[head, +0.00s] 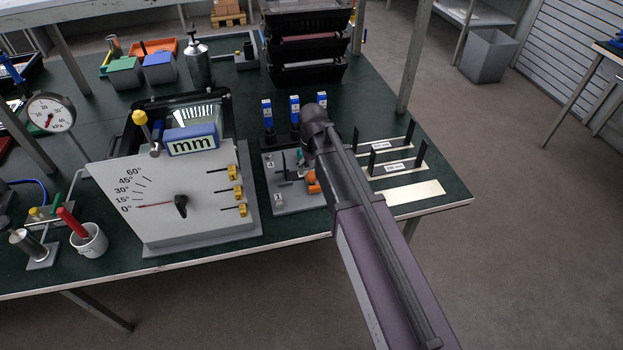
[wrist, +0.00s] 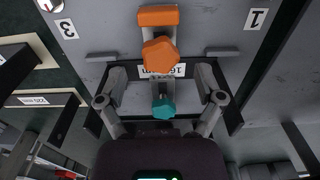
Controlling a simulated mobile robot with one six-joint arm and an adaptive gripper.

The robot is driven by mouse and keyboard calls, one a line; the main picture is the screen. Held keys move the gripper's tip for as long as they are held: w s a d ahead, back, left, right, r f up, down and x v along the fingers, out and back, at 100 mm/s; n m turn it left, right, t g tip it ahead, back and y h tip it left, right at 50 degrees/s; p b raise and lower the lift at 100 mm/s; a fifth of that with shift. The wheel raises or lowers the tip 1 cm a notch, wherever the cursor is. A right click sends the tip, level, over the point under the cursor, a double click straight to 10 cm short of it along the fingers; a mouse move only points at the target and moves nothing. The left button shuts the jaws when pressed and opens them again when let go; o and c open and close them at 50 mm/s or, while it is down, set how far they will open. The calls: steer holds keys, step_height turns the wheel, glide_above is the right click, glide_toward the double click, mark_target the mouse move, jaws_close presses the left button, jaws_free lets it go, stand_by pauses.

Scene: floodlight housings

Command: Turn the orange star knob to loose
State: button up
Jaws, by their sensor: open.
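The orange star knob (wrist: 160,53) is in the upper middle of the wrist view, just below an orange block (wrist: 158,17). In the head view the orange knob (head: 313,178) shows beside my arm, partly covered by it. A smaller teal star knob (wrist: 163,107) is below the orange one in the wrist view. My gripper (wrist: 161,82) is open, its two fingers spread left and right of the teal knob. The orange knob lies beyond the fingers, and nothing is between them in grasp. In the head view my arm hides the gripper.
The grey plate (head: 291,199) carries number labels, including 3 (wrist: 67,29) and 1 (wrist: 255,19). Blue-topped posts (head: 295,110) stand behind it. A large angle-scale panel (head: 165,205) is at left, and dark uprights with labelled strips (head: 391,167) are at right.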

mark_target(312, 177)
steer(key=shift+f+b, duration=1.05)
steer(key=shift+f, duration=0.25)
steer(key=c, duration=1.1)
